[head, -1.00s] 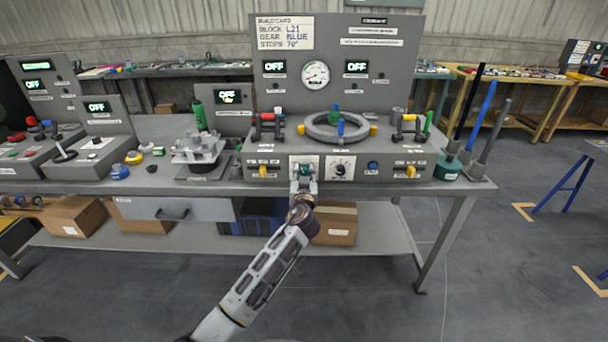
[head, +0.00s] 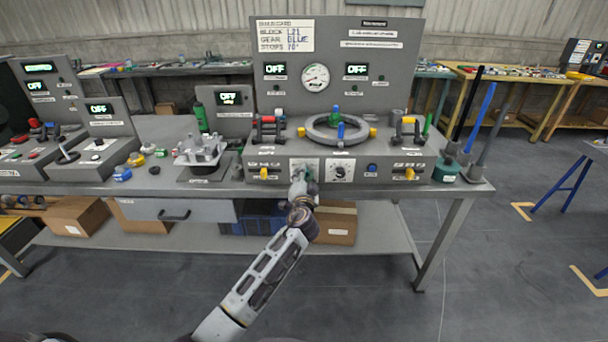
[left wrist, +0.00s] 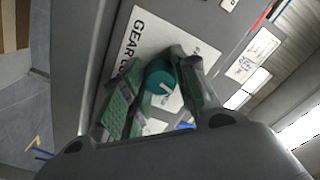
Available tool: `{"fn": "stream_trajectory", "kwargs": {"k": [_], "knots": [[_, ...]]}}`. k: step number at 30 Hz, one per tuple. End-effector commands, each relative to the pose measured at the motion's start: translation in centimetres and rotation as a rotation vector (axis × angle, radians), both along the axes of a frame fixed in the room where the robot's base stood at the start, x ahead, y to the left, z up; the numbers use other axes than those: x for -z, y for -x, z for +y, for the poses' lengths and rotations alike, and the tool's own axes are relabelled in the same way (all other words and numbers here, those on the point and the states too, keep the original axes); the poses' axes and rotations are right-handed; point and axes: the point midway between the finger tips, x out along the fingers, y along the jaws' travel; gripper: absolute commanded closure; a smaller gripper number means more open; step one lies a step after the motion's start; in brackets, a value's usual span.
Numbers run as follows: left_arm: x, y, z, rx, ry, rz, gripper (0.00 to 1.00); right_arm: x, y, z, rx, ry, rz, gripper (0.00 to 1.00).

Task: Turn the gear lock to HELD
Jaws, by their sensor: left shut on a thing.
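The gear lock is a round teal knob (left wrist: 160,78) with a white mark. It sits on a white plate (left wrist: 138,42) on the front of the grey console (head: 268,158). The plate's label begins "GEAR LO"; the rest is hidden, and I cannot read a HELD marking. My left gripper (left wrist: 163,84) has its green-padded fingers on either side of the knob and is shut on it. In the head view my left gripper (head: 304,178) is at the console front and hides most of the knob. My right gripper is not in view.
Right of the gear lock are a black dial (head: 340,172) and a blue button (head: 372,168). Yellow levers (head: 264,173) sit at both ends of the front panel. A grey ring (head: 318,132) lies on the console top. The floor before the bench is clear.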

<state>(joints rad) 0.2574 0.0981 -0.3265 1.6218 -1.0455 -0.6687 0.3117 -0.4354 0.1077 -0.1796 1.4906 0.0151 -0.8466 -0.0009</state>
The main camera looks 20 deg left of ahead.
Motion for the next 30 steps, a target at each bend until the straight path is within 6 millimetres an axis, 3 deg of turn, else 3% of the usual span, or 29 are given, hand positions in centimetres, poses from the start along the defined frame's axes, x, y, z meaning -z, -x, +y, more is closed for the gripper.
{"fn": "stream_trajectory", "kwargs": {"k": [15,30], "knots": [[-0.2,0.0,0.0,0.001,-0.355,0.102,0.94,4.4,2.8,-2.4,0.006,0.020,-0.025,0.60],[-0.1,0.0,-0.1,0.002,-0.509,0.146,0.94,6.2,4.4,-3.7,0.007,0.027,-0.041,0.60]]}}
